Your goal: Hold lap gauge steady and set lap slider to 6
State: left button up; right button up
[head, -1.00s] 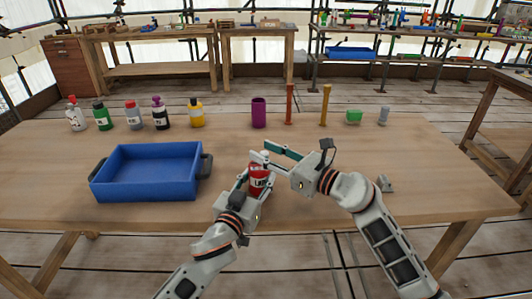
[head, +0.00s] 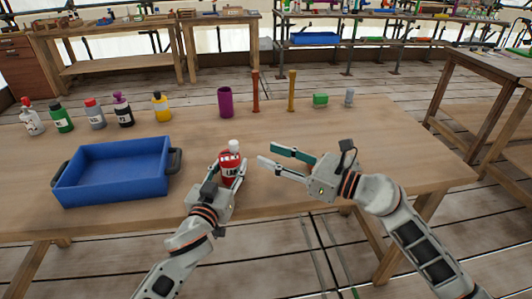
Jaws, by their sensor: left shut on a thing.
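The lap gauge (head: 229,174) is a red, bottle-like body with a white label reading "LAP". It stands about upright near the front middle of the table. My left gripper (head: 228,164) is shut on it, with a finger at each side. A white knob (head: 235,146) shows at its top; I cannot tell whether this is the lap slider, and no scale marks or setting can be read. My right gripper (head: 265,157) is open and empty, to the right of the gauge and apart from it, its fingers pointing left.
A blue tray (head: 112,193) stands on the table (head: 300,198) to the left. Several bottles line the back left. A purple cup (head: 225,102), an orange post (head: 255,92), a yellow post (head: 291,91), a green block (head: 320,99) and a grey item (head: 349,97) stand along the back.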

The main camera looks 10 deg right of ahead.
pick_arm(q)
jog(key=o, duration=1.3)
